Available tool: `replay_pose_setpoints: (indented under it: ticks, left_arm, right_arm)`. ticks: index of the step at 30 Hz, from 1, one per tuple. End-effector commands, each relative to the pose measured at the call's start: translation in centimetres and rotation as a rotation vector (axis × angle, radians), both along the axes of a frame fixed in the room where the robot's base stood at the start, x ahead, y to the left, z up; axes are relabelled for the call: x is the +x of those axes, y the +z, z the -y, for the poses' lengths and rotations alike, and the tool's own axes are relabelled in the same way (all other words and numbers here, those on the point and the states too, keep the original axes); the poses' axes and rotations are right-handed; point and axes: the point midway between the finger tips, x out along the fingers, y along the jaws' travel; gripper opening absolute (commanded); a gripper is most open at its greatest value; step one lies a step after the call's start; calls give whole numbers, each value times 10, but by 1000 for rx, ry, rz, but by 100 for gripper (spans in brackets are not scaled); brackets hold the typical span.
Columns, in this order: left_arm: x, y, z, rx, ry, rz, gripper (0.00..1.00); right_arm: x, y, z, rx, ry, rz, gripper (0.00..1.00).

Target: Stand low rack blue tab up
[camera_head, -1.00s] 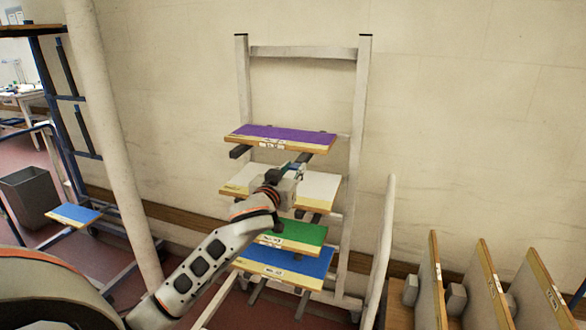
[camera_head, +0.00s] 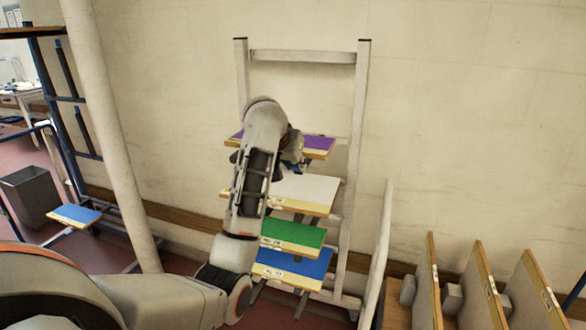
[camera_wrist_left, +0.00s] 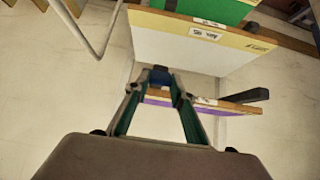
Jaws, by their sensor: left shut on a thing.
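My left gripper (camera_wrist_left: 157,85) is shut on a small dark blue piece (camera_wrist_left: 160,75) between its fingertips; what this belongs to is unclear. In the head view, my left arm hides much of the gripper (camera_head: 300,160), which is beside the purple board (camera_head: 318,143). In the wrist view, the purple board (camera_wrist_left: 230,107) lies just behind the fingers. The tall rack (camera_head: 359,120) also carries a white board (camera_head: 310,190), a green board (camera_head: 293,233) and a blue board (camera_head: 305,262). Another blue board (camera_head: 75,214) lies on a low rack at left. My right gripper is out of view.
Several boards (camera_head: 478,270) stand upright in a holder at the lower right. A pale slanted post (camera_head: 108,140) stands left of the tall rack, and a bin (camera_head: 30,196) is at far left. Open wall shows to the right of the tall rack.

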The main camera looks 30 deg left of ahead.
Motion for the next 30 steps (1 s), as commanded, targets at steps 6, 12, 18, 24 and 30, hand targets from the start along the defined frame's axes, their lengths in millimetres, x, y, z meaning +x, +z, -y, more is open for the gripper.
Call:
replay_pose_setpoints:
  ticks: [6, 12, 18, 24, 30]
  left_arm:
    - [9, 7, 2, -50, -7, -182, 2]
    - [13, 10, 0, -80, -6, -321, 2]
    - [17, 10, -2, -102, -5, -427, 2]
    - [20, 11, -3, -121, -4, -508, 2]
    - [22, 11, -5, -136, -2, -569, 2]
  right_arm:
    - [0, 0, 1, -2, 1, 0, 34]
    - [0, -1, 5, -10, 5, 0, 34]
    - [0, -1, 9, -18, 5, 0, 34]
    - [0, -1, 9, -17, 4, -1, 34]
    - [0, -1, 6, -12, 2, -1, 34]
